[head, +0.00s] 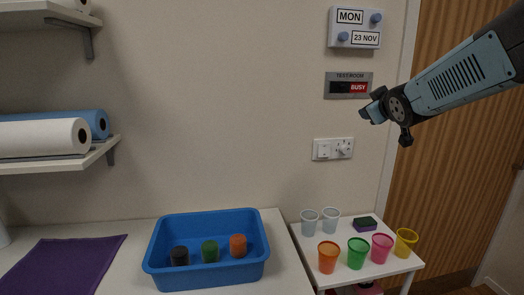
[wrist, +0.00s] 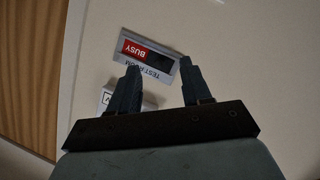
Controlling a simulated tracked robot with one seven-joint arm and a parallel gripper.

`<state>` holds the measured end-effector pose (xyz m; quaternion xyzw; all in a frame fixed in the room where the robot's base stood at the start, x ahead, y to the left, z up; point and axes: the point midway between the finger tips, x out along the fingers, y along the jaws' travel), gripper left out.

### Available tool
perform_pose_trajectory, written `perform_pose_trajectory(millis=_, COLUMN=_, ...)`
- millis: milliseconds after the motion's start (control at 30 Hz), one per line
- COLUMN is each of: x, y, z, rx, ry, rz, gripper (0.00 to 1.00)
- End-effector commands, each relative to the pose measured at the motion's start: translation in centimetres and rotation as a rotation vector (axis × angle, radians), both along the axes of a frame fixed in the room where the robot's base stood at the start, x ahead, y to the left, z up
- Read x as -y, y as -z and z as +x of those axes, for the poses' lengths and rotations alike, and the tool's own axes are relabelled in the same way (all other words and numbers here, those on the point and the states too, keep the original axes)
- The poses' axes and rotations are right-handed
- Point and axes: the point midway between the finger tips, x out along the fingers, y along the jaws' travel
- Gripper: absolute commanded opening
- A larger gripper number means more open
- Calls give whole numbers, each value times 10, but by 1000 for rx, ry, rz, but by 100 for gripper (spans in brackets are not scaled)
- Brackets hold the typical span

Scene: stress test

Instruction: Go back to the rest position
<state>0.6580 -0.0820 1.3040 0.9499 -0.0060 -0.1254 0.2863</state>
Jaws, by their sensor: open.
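My gripper (head: 374,107) is raised at the upper right of the head view, in front of the wall and below the date sign. In the wrist view my gripper (wrist: 158,78) shows two dark fingers spread apart with nothing between them. A grey room sign (wrist: 150,56) with a red BUSY field lies beyond the fingertips, upside down in that view. In the head view the same room sign (head: 348,86) is on the wall just left of the gripper. I cannot tell how far the fingertips are from the wall.
A blue tray (head: 207,285) with three coloured pieces stands on the white counter, beside a purple mat (head: 62,268). A small white table (head: 308,262) holds several coloured cups and a sponge (head: 365,224). A switch panel (head: 333,149) is on the wall. A wooden door (head: 445,190) is at right.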

Motion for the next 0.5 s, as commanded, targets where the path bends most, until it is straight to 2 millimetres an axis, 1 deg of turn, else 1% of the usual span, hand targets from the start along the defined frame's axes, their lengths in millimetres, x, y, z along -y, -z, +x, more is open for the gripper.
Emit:
perform_pose_trajectory(millis=33, x=-3, y=5, z=-17, rx=-45, ry=30, rz=40, gripper=48)
perform_pose_trajectory(millis=133, x=-9, y=23, z=-51, rx=-152, ry=91, rz=125, gripper=48)
perform_pose_trajectory(millis=267, x=-21, y=49, z=-99, rx=-297, ry=159, rz=234, gripper=48)
perform_pose_trajectory(millis=300, x=-26, y=57, z=-115, rx=-344, ry=177, rz=266, gripper=48)
perform_pose_trajectory(millis=367, x=-34, y=70, z=-139, rx=-415, ry=203, rz=315, gripper=48)
perform_pose_trajectory(millis=400, x=-40, y=78, z=-156, rx=-462, ry=218, rz=345, gripper=48)
perform_pose_trajectory(millis=467, x=-49, y=90, z=-180, rx=-533, ry=238, rz=389, gripper=48)
perform_pose_trajectory(millis=500, x=-54, y=97, z=-195, rx=-577, ry=250, rz=413, gripper=48)
